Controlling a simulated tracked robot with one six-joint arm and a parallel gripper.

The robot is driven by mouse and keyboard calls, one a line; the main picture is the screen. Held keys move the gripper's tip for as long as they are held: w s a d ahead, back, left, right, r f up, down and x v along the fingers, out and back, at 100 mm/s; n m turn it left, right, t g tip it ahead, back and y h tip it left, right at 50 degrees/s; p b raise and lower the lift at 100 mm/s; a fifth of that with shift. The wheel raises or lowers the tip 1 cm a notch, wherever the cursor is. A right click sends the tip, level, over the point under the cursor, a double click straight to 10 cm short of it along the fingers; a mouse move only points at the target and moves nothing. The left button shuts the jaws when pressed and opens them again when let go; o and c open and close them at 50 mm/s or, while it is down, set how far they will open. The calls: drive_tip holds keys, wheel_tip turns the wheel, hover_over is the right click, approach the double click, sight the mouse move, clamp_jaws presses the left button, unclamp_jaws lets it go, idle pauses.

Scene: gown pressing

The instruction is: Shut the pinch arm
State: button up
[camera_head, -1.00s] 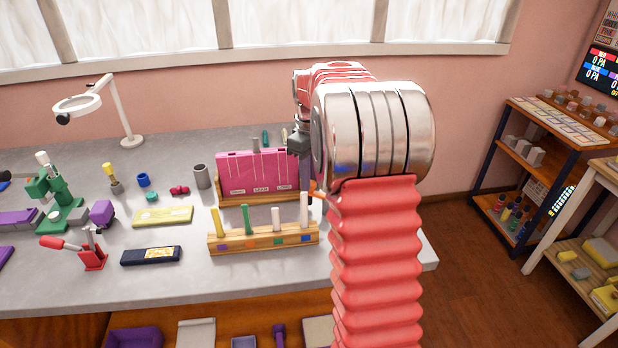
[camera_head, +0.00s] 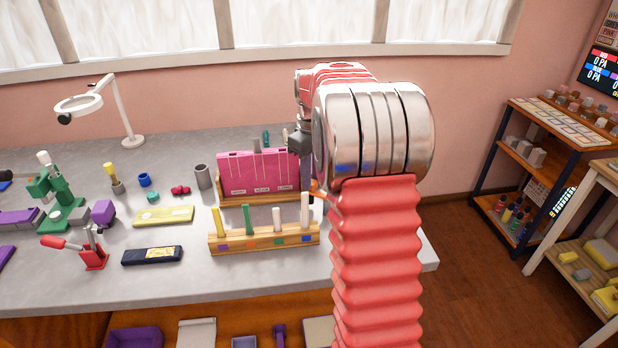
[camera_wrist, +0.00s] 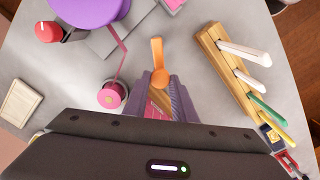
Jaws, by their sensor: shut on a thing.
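An orange lever with a round end (camera_wrist: 158,60), which looks like the pinch arm, sticks out from between the fingertips of my gripper (camera_wrist: 160,92) in the wrist view. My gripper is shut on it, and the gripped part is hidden. A bit of orange also shows beside my arm in the head view (camera_head: 316,188). Beside my gripper in the wrist view, a thin pink strip (camera_wrist: 118,52) rises from a round pink piece (camera_wrist: 112,95). My arm hides most of this area in the head view.
A wooden rack (camera_head: 262,240) with several coloured sticks stands close by; it also shows in the wrist view (camera_wrist: 226,66). A pink slotted holder (camera_head: 258,173) is behind it. A purple disc (camera_wrist: 88,10) and red knob (camera_wrist: 47,32) lie at upper left in the wrist view.

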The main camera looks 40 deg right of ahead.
drive_tip(key=shift+w+d+m, duration=0.1)
drive_tip(key=shift+d+m, duration=0.6)
drive_tip(key=shift+m, duration=1.15)
drive_tip(key=shift+s+d+m, duration=0.1)
drive_tip(key=shift+d+m, duration=0.65)
drive_tip(key=shift+m, duration=1.05)
drive_tip(key=shift+w+d+m, duration=0.1)
drive_tip(key=shift+d+m, duration=0.6)
drive_tip(key=shift+m, duration=1.15)
drive_tip(key=o, duration=1)
drive_tip(key=shift+o, duration=0.2)
drive_tip(key=shift+d+r, duration=0.1)
wheel_tip(320, 180, up, 14)
drive_tip(key=shift+f, duration=0.25)
